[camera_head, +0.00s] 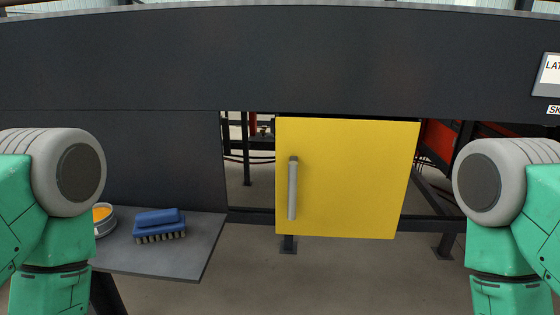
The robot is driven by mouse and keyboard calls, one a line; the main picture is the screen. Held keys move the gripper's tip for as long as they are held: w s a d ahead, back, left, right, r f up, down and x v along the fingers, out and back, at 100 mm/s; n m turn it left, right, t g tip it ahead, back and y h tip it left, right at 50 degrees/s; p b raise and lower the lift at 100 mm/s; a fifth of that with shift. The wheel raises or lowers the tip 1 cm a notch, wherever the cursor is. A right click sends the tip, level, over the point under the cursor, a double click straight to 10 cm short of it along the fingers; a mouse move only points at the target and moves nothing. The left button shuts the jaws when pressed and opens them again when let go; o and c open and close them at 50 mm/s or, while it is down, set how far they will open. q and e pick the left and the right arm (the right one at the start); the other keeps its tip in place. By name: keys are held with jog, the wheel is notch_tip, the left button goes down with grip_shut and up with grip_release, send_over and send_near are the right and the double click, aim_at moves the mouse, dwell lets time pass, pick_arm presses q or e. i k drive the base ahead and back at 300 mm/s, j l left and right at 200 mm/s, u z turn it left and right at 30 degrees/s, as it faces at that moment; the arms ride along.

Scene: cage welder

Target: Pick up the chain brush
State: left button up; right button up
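A blue brush (160,226) with a raised grip and pale bristles lies on a dark grey shelf (195,247) at the lower left. The bristles face down. It is the only brush I see. My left arm shows at the left edge and my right arm at the right edge. Neither gripper is in view, and nothing touches the brush.
A round tin (103,219) with orange contents sits left of the brush, partly hidden by my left arm. A yellow door (350,180) with a grey vertical handle (293,188) stands in the middle. A dark panel (250,60) spans above. The shelf right of the brush is clear.

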aim_at(163, 222)
jog(key=l+u, duration=0.15)
jog(key=u, duration=0.55)
